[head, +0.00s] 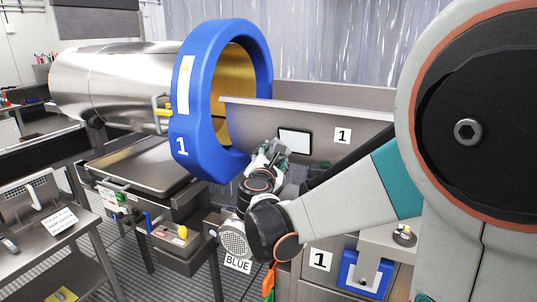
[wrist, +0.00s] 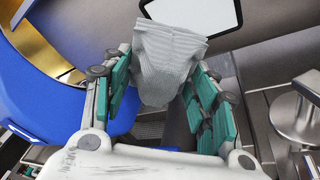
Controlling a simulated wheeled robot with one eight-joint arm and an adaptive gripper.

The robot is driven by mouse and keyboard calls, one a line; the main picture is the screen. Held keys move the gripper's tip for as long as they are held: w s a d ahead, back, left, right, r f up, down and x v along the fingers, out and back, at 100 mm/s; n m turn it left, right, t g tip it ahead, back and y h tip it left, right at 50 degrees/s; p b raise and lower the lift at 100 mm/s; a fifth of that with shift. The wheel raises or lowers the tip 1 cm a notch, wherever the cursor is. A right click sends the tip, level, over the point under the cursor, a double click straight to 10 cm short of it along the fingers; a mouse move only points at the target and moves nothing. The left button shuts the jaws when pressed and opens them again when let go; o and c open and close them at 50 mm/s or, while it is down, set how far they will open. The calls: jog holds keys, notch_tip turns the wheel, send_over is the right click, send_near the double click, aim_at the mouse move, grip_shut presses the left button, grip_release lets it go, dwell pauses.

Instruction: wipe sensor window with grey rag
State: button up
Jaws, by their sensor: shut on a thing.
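The sensor window (head: 294,141) is a white panel with a dark frame on the steel chute wall, beside the drum mouth. It also shows at the top of the wrist view (wrist: 198,12). My gripper (head: 267,153) is just left of and below the window in the head view. Its teal-padded fingers are shut on the grey rag (wrist: 168,62), a ribbed cloth that sticks out past the fingertips. In the wrist view the rag's far edge overlaps the window's lower edge; I cannot tell whether it touches. The rag is hardly discernible in the head view.
A blue drum ring (head: 182,130) marked 1 stands close left of my gripper, on a steel drum (head: 110,85). A steel chute (head: 330,119) runs right from the ring. A blue padlock-like box (head: 362,275) and a BLUE label (head: 238,264) are below.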

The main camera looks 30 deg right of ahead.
jog(key=shift+s+a, duration=0.2)
jog(key=shift+s+a+f, duration=0.2)
jog(key=shift+s+a, duration=0.3)
jog(key=shift+a, duration=0.1)
jog(key=shift+s+a+f, duration=0.2)
jog(key=shift+s+a, duration=0.25)
jog(key=shift+a, duration=0.1)
